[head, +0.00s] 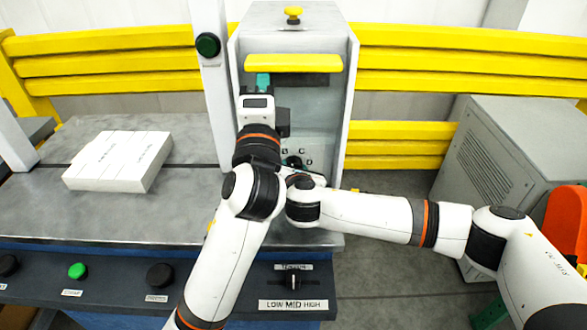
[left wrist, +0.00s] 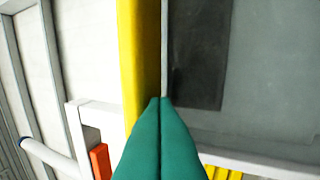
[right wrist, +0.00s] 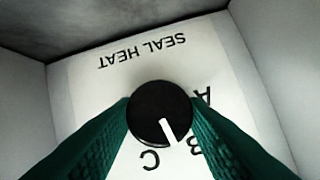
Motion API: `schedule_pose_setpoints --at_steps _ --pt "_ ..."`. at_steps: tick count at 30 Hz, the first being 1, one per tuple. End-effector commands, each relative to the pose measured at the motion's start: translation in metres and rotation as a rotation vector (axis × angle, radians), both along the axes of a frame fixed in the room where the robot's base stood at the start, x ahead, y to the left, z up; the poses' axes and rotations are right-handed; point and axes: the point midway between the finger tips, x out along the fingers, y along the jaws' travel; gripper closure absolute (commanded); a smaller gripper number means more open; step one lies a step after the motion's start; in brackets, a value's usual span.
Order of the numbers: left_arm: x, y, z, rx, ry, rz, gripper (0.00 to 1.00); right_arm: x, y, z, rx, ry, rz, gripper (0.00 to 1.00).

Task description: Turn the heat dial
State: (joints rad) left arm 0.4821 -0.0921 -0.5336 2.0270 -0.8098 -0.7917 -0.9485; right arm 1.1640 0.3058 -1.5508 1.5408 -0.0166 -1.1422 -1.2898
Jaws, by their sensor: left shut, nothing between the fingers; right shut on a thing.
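The heat dial (right wrist: 160,112) is a round black knob with a white pointer, on a white plate lettered SEAL HEAT with A, B and C around it. The pointer points between B and C in the right wrist view. My right gripper (right wrist: 161,108) is shut on the dial, one green finger on each side. In the head view my right wrist mostly hides the dial, with B, C and D showing near it. My left gripper (head: 263,80) is shut and empty, just below a yellow bar (head: 293,63); its fingertips (left wrist: 160,101) show beside the bar's edge.
The dial sits inside a grey housing (head: 348,100) with side walls. A white carton (head: 115,160) lies on the table at left. A grey cabinet (head: 500,140) stands right.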

Motion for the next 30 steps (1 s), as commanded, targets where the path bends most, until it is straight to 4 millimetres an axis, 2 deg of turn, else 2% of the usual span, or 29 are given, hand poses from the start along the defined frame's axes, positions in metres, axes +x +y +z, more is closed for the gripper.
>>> schedule_pose_setpoints --at_steps 15,21,30 --pt "-0.0001 0.0002 0.0008 0.000 -0.002 0.000 1.00 -0.0014 -0.0036 -0.0049 0.461 0.007 -0.002 0.84" --pt "-0.0002 0.0001 0.0008 0.000 -0.002 0.000 1.00 -0.0014 -0.0039 -0.0052 0.583 0.006 -0.001 0.84" --pt "-0.0002 0.0001 0.0008 0.000 -0.002 0.000 1.00 -0.0012 -0.0043 -0.0053 0.675 0.006 -0.002 0.84"
